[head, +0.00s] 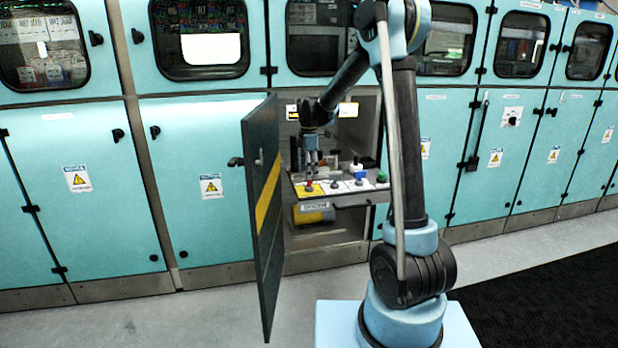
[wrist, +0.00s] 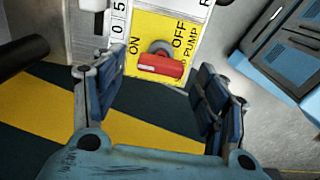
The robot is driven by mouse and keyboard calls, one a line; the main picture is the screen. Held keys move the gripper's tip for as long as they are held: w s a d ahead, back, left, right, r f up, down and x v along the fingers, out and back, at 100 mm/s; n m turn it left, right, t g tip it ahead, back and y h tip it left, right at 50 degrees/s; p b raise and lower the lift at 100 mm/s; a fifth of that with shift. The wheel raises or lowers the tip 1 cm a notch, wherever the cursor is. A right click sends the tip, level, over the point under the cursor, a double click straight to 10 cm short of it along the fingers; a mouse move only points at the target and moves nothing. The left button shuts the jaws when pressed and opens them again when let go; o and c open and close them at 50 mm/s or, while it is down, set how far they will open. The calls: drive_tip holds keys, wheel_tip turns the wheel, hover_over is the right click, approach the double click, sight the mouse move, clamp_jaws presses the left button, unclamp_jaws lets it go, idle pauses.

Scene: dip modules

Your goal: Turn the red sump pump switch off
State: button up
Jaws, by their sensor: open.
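The red sump pump switch (wrist: 160,66) sits on a yellow plate (wrist: 150,28) in the wrist view, with ON printed at its left and OFF at its right. Its red handle lies crosswise in front of a round grey base. Which setting it is in I cannot tell. My gripper (wrist: 163,72) is open, with one finger on each side of the handle; contact is not clear. In the head view my gripper (head: 311,160) points down over the yellow left end of the switch panel (head: 345,200), where the red switch (head: 309,187) looks small.
The panel also carries a blue switch (head: 357,169) and a green knob (head: 382,176). An open dark cabinet door (head: 262,215) with a yellow stripe stands at the panel's left. Closed teal cabinets (head: 195,190) line the wall.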

drive_tip(key=shift+f, duration=1.2)
drive_tip(key=shift+c, duration=0.6)
drive_tip(key=c, duration=0.9)
